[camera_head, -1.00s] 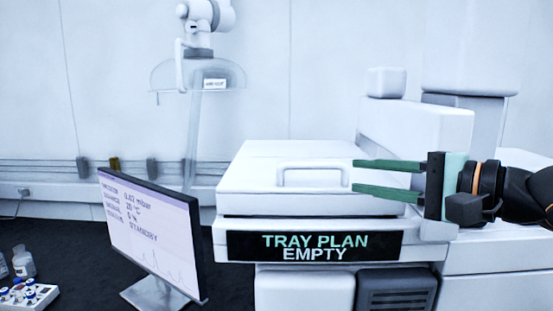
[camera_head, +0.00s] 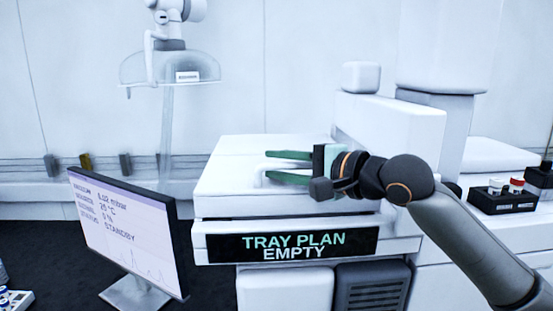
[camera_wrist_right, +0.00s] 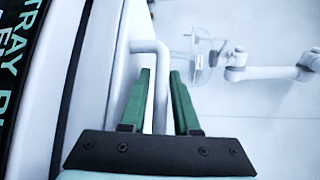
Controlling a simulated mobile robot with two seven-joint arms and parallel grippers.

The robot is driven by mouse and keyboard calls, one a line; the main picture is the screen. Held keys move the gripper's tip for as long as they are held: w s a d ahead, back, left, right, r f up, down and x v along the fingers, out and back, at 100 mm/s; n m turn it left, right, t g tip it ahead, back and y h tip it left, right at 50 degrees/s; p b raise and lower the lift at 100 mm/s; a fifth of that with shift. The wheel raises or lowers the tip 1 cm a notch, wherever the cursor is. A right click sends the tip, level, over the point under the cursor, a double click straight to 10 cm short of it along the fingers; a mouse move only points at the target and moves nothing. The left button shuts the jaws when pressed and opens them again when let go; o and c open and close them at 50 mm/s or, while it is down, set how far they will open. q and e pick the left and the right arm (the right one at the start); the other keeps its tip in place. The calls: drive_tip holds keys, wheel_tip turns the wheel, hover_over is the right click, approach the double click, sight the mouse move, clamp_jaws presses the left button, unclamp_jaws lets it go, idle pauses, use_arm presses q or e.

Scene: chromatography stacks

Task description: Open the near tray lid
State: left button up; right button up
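The near tray lid (camera_head: 226,179) is a flat white cover, lying closed on the white instrument above the black "TRAY PLAN EMPTY" panel (camera_head: 293,246). Its white bar handle (camera_head: 256,177) is partly hidden behind my right gripper (camera_head: 266,165) in the head view. The gripper's two green fingers are apart, one above the other, pointing left over the lid. In the right wrist view, the handle bar (camera_wrist_right: 161,95) runs between the spread fingers (camera_wrist_right: 161,75). I cannot tell whether either finger touches it. My left gripper is not in view.
A monitor (camera_head: 123,232) stands left of the instrument. A clear hood (camera_head: 170,68) hangs behind on the left. White instrument housing (camera_head: 400,130) rises behind the lid. A dark rack with red and white caps (camera_head: 502,200) stands at right. The space above the lid is clear.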

drive_tip(key=shift+w+a, duration=0.2)
drive_tip(key=shift+a, duration=0.05)
drive_tip(key=shift+c, duration=0.4)
clamp_jaws()
idle(0.9)
